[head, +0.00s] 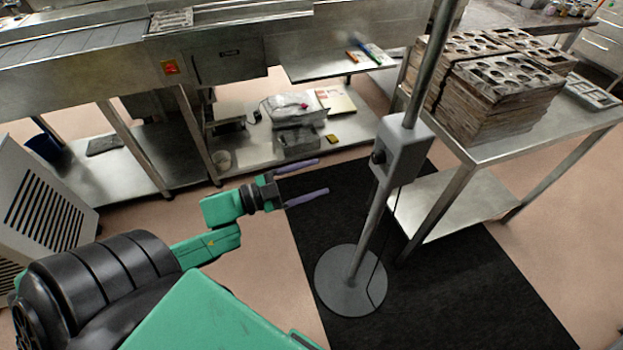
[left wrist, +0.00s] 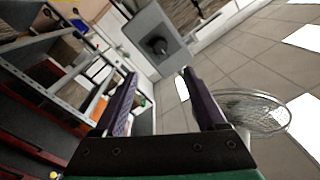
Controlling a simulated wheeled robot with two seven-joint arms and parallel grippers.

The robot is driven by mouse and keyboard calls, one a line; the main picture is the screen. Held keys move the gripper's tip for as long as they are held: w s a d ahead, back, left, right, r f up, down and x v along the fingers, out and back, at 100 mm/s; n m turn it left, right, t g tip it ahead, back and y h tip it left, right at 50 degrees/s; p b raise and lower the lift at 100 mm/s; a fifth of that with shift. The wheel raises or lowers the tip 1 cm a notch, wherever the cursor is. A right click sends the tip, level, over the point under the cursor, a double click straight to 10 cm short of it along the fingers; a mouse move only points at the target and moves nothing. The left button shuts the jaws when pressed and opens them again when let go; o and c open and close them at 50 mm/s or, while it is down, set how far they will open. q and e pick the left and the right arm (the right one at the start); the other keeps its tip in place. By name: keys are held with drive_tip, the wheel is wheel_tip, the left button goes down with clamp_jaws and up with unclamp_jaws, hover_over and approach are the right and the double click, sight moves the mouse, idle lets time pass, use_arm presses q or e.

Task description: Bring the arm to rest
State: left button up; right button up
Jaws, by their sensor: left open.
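My left arm, green and black, comes in from the lower left in the head view. Its gripper (head: 312,180) has two purple fingers, spread apart with nothing between them. The gripper is over the edge of the black mat, left of the metal pole stand. In the left wrist view the two fingers (left wrist: 158,100) are also apart and empty. A grey box with a dark knob (left wrist: 160,45) shows beyond them. My right gripper is not in view.
A pole stand with a round grey base (head: 350,280) and a grey box (head: 402,145) stands close right of the gripper. A metal table (head: 490,150) bears stacked moulds (head: 500,90). A conveyor line with a lower shelf (head: 260,150) runs behind. A grey slatted unit (head: 45,205) stands left.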

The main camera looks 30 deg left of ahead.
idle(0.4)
use_arm(q)
drive_tip(key=s+a+f+n+g+y, duration=0.1)
drive_tip(key=s+a+f+n+y, duration=0.2)
drive_tip(key=f, duration=0.7)
drive_tip(key=s+a+f+n+g+y, duration=0.1)
drive_tip(key=a+f+n+y, duration=0.25)
drive_tip(key=a+f, duration=0.4)
drive_tip(key=s+a+f+n+g+y, duration=0.2)
drive_tip(key=f+y, duration=0.2)
drive_tip(key=f, duration=0.8)
drive_tip(key=s+d+f+n+g, duration=0.1)
drive_tip(key=s+d+f+g, duration=0.3)
drive_tip(key=s+f, duration=0.5)
drive_tip(key=s+d+f+n+g, duration=0.2)
drive_tip(key=s+d+f+g, duration=0.3)
drive_tip(key=s+f, duration=0.5)
drive_tip(key=s+y, duration=0.1)
drive_tip(key=s, duration=0.5)
drive_tip(key=shift+d+f, duration=0.15)
drive_tip(key=shift+d, duration=0.1)
